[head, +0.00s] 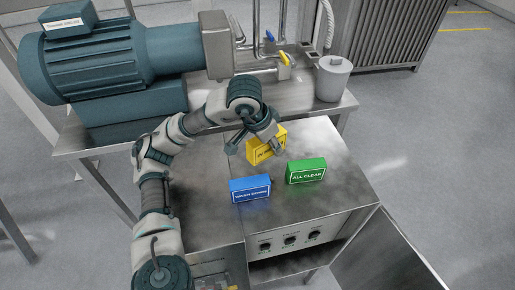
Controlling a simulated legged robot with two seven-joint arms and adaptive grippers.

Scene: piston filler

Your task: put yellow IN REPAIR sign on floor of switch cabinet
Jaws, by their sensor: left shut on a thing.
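The yellow IN REPAIR sign (262,152) is at the back of the steel cabinet top. My left gripper (270,142) is shut on it from above and partly hides its face and lettering. I cannot tell whether the sign touches the surface. The switch cabinet (318,236) has a panel with several dark knobs. Below the panel is a dark opening (290,264), and a door (388,258) stands open at the right. The cabinet floor is mostly hidden. My right gripper is not in view.
A blue sign (250,188) and a green ALL CLEAR sign (306,171) stand on the cabinet top, close to the yellow one. A large teal motor (120,55) and a grey lidded pot (332,78) stand on the bench behind. Open floor lies at the right.

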